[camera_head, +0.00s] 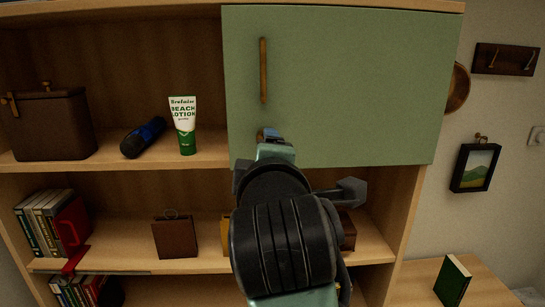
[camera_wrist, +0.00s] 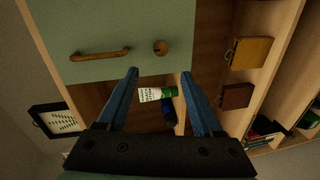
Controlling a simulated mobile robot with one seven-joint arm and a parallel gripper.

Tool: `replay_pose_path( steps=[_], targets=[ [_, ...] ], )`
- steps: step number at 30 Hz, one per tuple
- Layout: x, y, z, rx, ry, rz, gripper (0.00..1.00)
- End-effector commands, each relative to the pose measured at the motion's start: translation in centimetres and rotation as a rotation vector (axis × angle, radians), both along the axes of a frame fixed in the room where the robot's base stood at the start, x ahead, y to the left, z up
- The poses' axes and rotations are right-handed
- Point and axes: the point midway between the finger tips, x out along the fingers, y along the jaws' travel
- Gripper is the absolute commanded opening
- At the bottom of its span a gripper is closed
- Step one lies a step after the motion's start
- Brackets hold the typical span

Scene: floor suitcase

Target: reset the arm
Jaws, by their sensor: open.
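My gripper (camera_head: 268,133) is raised in front of the lower left part of the green cabinet door (camera_head: 350,85). In the wrist view my gripper (camera_wrist: 160,73) shows two blue fingers spread apart with nothing held between them. The door's upright bar handle (camera_head: 263,70) is above my gripper in the head view. The handle (camera_wrist: 100,53) and a round brown fitting (camera_wrist: 160,47) on the door show in the wrist view. My arm hides part of the shelves below the door.
A lotion tube (camera_head: 184,125), a dark blue cylinder (camera_head: 143,137) and a brown box (camera_head: 52,124) stand or lie on the upper shelf. Books (camera_head: 50,220) and a brown case (camera_head: 175,237) are on the middle shelf. A framed picture (camera_head: 475,167) hangs at right.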

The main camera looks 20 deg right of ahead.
Motion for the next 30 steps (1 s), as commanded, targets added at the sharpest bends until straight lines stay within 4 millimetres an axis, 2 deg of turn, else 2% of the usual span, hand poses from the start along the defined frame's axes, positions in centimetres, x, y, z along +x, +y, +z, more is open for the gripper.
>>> replay_pose_path(
  steps=[18,22,25,30],
  targets=[
    [0.1,0.1,0.0,0.000,0.000,0.001,0.68],
    [-0.4,2.9,1.0,0.139,-0.155,0.045,0.68],
    [-1.9,6.2,2.8,0.347,-0.359,0.123,0.68],
    [-7.0,11.0,6.4,0.771,-0.695,0.333,0.68]
  ],
)
